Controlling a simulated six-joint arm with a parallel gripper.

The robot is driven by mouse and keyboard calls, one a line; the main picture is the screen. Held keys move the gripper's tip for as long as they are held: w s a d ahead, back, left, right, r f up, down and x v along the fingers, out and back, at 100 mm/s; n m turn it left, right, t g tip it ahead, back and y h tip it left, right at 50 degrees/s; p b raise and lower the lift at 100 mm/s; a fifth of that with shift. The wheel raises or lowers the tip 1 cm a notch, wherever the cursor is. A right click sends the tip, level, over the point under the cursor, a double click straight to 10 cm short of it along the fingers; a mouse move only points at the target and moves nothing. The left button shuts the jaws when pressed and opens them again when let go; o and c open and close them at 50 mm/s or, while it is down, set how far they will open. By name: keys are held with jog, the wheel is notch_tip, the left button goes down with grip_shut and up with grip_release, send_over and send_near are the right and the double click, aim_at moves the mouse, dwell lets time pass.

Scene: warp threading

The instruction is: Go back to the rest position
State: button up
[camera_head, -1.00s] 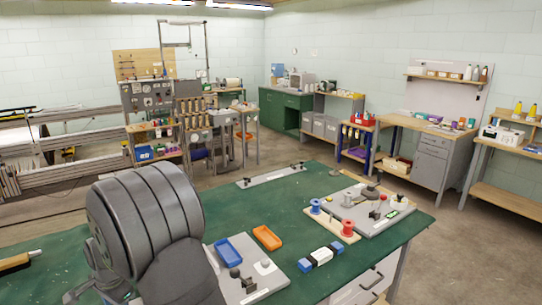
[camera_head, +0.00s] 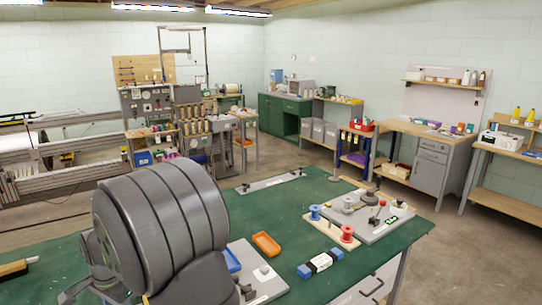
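My arm's large grey ribbed link fills the lower left of the head view, over the green table (camera_head: 300,213). A thin dark part of my arm's end (camera_head: 75,292) shows at its lower left; I cannot make out two fingertips or whether they hold anything.
A long grey strip (camera_head: 271,183) lies along the back edge.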

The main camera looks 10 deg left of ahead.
jog(key=shift+n+h, duration=0.3)
jog(key=shift+h, duration=0.4)
jog(key=s+d+f, duration=0.1)
jog(key=f, duration=0.3)
jog(key=s+d+f, duration=0.1)
jog(key=f, duration=0.2)
jog(key=s+d+f, duration=0.1)
jog(key=d+f, duration=0.1)
jog(key=f, duration=0.2)
jog(key=shift+d+f, duration=0.1)
jog(key=shift+f, duration=0.2)
jog(key=o, duration=1)
jog(key=shift+o, duration=0.7)
jog(key=w+a+r+m, duration=0.3)
jog(key=w+r+m, duration=0.1)
jog(key=r, duration=0.5)
jog(key=w+a+r+m, duration=0.2)
jog(key=w+r+m, duration=0.25)
jog(key=r, duration=0.45)
jog(key=shift+n, duration=0.45)
notch_tip(320, 180, down, 10)
jog(key=shift+w+r, duration=0.1)
jog(key=shift+r, duration=0.05)
